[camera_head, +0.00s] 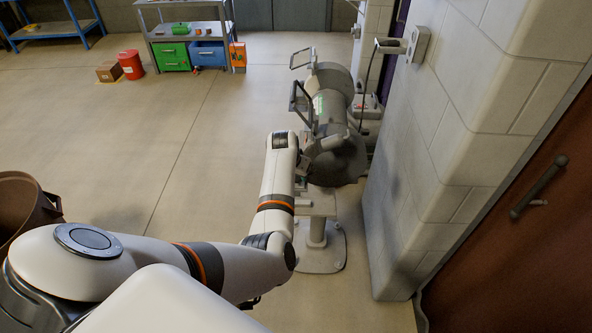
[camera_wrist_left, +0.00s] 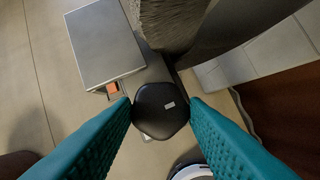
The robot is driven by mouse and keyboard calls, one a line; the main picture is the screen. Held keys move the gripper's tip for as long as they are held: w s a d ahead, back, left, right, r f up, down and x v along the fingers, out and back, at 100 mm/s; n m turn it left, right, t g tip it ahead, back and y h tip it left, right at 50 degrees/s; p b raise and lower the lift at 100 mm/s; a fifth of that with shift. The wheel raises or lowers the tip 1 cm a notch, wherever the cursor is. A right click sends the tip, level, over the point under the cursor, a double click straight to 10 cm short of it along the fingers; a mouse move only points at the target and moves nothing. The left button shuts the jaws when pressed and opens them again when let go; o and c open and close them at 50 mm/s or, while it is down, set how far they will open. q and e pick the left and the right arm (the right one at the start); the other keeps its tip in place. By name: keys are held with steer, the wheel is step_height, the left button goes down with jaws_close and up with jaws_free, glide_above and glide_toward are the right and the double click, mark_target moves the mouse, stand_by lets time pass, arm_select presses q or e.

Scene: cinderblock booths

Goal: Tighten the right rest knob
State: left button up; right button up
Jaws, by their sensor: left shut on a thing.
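The rest knob (camera_wrist_left: 158,118) is a dark, rounded knob with a small pale mark. In the left wrist view it sits between the two teal fingers of my left gripper (camera_wrist_left: 161,106), which are shut on it from both sides. A flat grey metal plate (camera_wrist_left: 103,43) lies just beyond the knob, with a small orange part below it. In the head view my left arm reaches to the near side of the dark grey pedestal grinder (camera_head: 338,95). My left wrist and the machine largely hide the fingers and knob there. My right gripper is out of view.
The grinder stands on a pale pedestal (camera_head: 318,232), close beside a cinderblock wall (camera_head: 460,130) on the right. A brown bin (camera_head: 22,205) stands at the left. A shelf with green and blue bins (camera_head: 208,54) is at the back. The floor between is clear.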

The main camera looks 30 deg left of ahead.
arm_select(q)
steer(key=o, duration=1)
steer(key=shift+w+f, duration=0.1)
steer(key=shift+b+v, duration=0.75)
steer(key=shift+v, duration=5.25)
